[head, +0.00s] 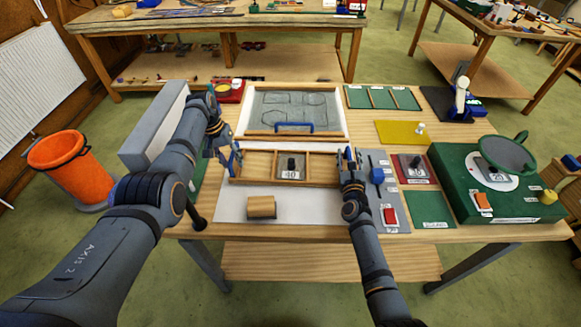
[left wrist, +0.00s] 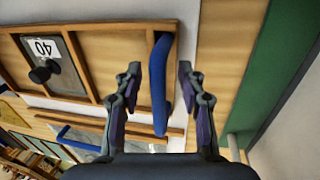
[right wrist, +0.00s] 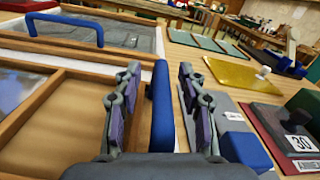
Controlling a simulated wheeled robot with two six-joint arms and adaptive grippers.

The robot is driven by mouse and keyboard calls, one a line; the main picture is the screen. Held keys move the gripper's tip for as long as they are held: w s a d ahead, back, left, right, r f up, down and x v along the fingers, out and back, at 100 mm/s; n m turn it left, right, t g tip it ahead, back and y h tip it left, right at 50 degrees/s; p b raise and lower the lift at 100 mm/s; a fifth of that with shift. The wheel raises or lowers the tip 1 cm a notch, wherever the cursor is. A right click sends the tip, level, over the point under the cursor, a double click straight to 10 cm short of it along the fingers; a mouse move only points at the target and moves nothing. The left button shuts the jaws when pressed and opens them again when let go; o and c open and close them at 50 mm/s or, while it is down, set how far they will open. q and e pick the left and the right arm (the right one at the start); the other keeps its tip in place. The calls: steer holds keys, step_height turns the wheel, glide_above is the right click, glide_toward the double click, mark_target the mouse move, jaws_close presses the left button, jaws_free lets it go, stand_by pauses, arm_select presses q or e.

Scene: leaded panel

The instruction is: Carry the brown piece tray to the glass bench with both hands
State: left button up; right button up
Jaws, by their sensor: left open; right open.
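The brown piece tray (head: 260,181) is a shallow wooden tray with compartments, lying on the work table in the middle of the head view. A grey block marked 40 (head: 290,167) with a dark knob sits in its middle compartment. My left gripper (left wrist: 159,85) is open, its fingers on either side of the tray's blue left handle (left wrist: 160,92). My right gripper (right wrist: 160,85) is open, with the blue right handle (right wrist: 162,105) between its fingers. Neither gripper is closed on its handle. In the head view, the grippers partly hide both handles.
A framed panel (head: 251,134) with a blue handle lies directly behind the tray. A wooden block (head: 262,207) lies in front on a white sheet (head: 310,207). A grey plate with a red switch (head: 390,216) and a green machine box (head: 446,180) stand right. An orange bin (head: 70,165) stands left.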

arm_select(q)
steer(key=shift+s+r, duration=0.15)
steer(key=shift+c, duration=0.5)
arm_select(e)
steer(key=shift+s+r, duration=0.1)
steer(key=shift+s, duration=0.05)
steer(key=shift+c, duration=0.5)
arm_select(q)
jaws_close()
arm_select(e)
jaws_close()
